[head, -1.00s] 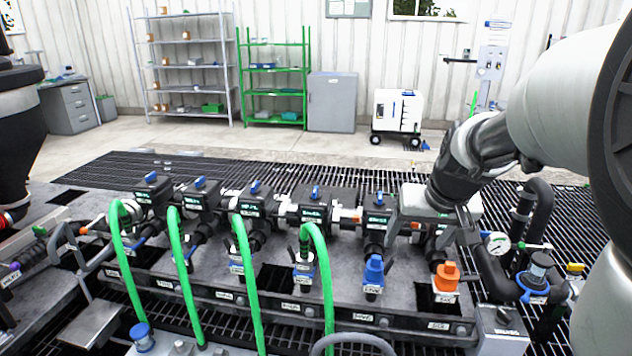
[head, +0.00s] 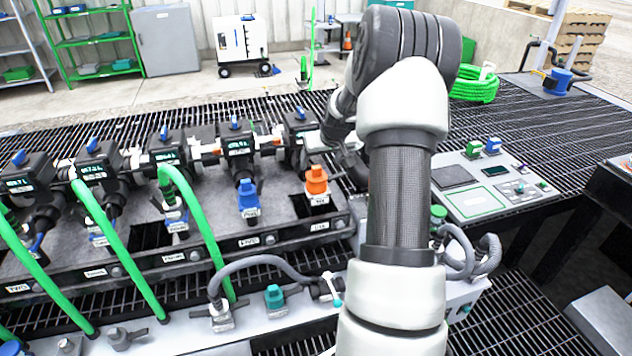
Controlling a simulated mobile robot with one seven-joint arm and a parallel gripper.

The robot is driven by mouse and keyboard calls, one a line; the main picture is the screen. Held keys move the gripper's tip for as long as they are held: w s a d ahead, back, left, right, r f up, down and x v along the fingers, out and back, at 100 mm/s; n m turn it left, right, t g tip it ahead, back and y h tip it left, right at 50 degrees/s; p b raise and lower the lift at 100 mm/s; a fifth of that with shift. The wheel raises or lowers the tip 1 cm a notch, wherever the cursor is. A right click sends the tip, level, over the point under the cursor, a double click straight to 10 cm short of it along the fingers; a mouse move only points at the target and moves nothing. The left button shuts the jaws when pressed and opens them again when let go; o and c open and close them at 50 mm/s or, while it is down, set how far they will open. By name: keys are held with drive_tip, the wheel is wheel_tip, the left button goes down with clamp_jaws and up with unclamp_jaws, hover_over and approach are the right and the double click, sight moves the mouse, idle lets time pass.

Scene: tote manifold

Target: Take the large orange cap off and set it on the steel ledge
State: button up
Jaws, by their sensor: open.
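The large orange cap (head: 317,179) sits upright on the rightmost port of the manifold, with a white label below it. My gripper (head: 328,163) is partly hidden by my own arm. It is open, with its fingers spread just above and behind the orange cap, apart from it as far as I can see. A pale grey metal ledge (head: 180,335) runs along the front, below the manifold; I cannot tell for sure that it is the steel ledge.
A blue cap (head: 247,196) stands just left of the orange one. Green hoses (head: 195,225) arch over the manifold's left part. A grey hose (head: 258,264) and a teal cap (head: 274,296) are on the front ledge. A control panel (head: 490,185) lies to the right.

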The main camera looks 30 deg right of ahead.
sight(317, 168)
drive_tip(key=b+x, duration=0.1)
drive_tip(key=x, duration=0.6)
drive_tip(key=shift+w+a+f, duration=0.1)
drive_tip(key=shift+w+f, duration=0.1)
drive_tip(key=shift+r, duration=0.1)
drive_tip(key=c, duration=1.2)
wheel_tip(317, 168, up, 10)
drive_tip(key=shift+p, duration=0.85)
